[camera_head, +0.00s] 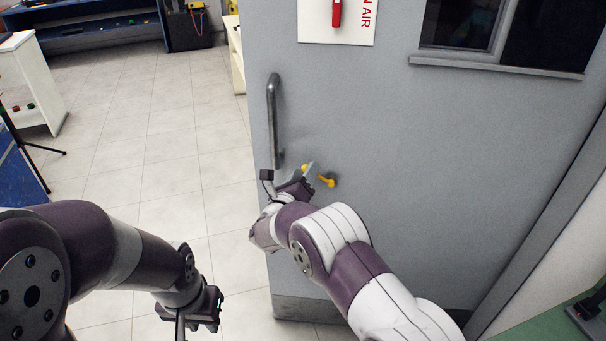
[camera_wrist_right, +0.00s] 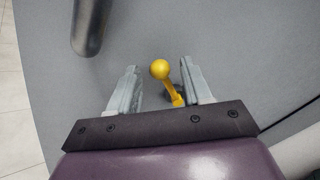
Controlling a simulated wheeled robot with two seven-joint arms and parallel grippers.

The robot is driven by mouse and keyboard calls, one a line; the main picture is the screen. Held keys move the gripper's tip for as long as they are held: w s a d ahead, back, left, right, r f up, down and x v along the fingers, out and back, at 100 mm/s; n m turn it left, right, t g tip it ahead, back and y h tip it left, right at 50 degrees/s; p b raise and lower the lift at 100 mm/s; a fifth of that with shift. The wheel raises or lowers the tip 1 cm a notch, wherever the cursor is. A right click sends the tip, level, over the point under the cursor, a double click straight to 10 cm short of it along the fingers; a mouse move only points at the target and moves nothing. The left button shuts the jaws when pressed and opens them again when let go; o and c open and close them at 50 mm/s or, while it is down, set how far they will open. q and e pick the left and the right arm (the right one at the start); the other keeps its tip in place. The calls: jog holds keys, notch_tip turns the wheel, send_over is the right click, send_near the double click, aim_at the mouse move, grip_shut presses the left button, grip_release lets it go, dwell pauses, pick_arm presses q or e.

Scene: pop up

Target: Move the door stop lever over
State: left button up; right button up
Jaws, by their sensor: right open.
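The door stop lever is a yellow rod with a ball end (camera_head: 327,182), low on the grey door (camera_head: 400,130) in the head view. In the right wrist view the yellow lever (camera_wrist_right: 171,84) stands between my right gripper's two grey fingers (camera_wrist_right: 160,85), nearer the right finger, with its ball toward the top. My right gripper (camera_head: 308,172) is open at the lever and partly covers it in the head view. My left gripper (camera_head: 198,335) hangs low over the floor, away from the door; its fingers are mostly cut off.
A vertical metal handle (camera_head: 273,120) is on the door above and left of my right gripper; its lower end (camera_wrist_right: 90,28) shows in the right wrist view. A sign with a red part (camera_head: 337,14) hangs above. The tiled floor (camera_head: 150,130) left of the door is clear.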

grip_shut()
jog(key=shift+s+d+r+m+g+y+b, duration=0.15)
jog(key=shift+d+r+m+g+y+b, duration=0.35)
jog(key=shift+d+m+b, duration=1.7)
jog(key=shift+s+d+r+m+g+y+b, duration=0.2)
jog(key=shift+r+m+b, duration=0.55)
jog(key=shift+b, duration=3.2)
jog(key=shift+s+d+r+m+g+y+b, duration=0.15)
jog(key=shift+d+r+m+y+b, duration=0.3)
jog(key=shift+d+m+b, duration=1.7)
jog(key=shift+w+a+n+b, duration=0.1)
jog(key=shift+a+n+b, duration=0.5)
jog(key=shift+a+b, duration=0.45)
jog(key=shift+a, duration=0.15)
